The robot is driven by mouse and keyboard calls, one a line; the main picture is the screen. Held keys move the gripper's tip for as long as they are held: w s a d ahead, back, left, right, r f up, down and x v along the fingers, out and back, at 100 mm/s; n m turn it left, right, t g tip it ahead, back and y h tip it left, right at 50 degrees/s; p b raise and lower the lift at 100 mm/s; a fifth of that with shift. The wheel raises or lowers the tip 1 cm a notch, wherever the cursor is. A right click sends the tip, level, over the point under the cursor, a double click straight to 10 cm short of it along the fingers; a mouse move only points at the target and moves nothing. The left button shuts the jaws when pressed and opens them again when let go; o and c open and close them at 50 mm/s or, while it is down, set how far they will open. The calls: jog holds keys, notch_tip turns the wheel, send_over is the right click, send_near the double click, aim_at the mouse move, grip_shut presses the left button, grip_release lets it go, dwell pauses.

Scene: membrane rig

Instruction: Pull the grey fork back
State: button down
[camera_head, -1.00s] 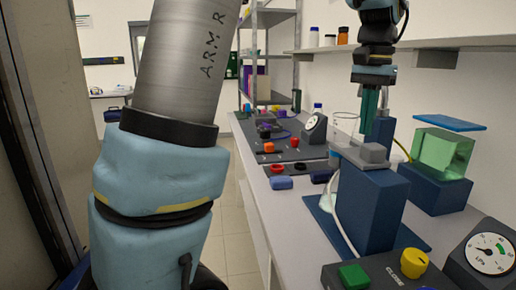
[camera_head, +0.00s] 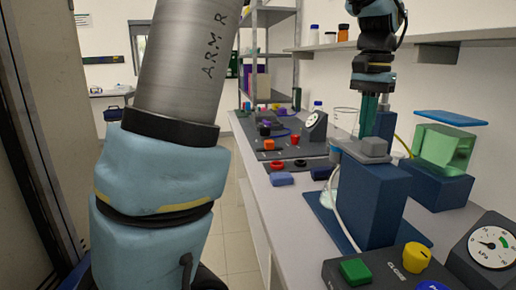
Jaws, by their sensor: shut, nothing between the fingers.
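The grey fork (camera_head: 374,147) sits on top of a dark blue block (camera_head: 370,205) at the right of the bench. Its near end shows as a rounded grey block. My gripper (camera_head: 369,128) points down just behind the fork, with its dark green fingers shut and empty. The fingertips are partly hidden behind the fork, so I cannot tell whether they touch it.
A gauge (camera_head: 490,247) and a panel with a green button (camera_head: 355,271) and a yellow knob (camera_head: 416,257) are in front. A green translucent tank (camera_head: 443,148) stands on a blue block at right. A glass beaker (camera_head: 344,120) is behind. A shelf (camera_head: 440,45) runs above.

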aim_at(378, 140)
jog(key=shift+f, duration=0.45)
jog(key=shift+s, duration=0.15)
jog(key=shift+s+d+b, duration=0.1)
jog(key=shift+s+d, duration=0.1)
jog(key=shift+s, duration=0.65)
jog(key=shift+s+d+b, duration=0.1)
jog(key=shift+s+d, duration=0.05)
jog(key=shift+s, duration=0.75)
jog(key=shift+s+d+b, duration=0.1)
jog(key=shift+s+d, duration=0.1)
jog(key=shift+s, duration=0.65)
jog(key=shift+w, duration=0.1)
jog(key=shift+w+a+p, duration=0.1)
jog(key=shift+w+p, duration=0.3)
jog(key=shift+w, duration=0.1)
notch_tip(378, 140, up, 8)
jog(key=p, duration=0.7)
jog(key=shift+r, duration=0.1)
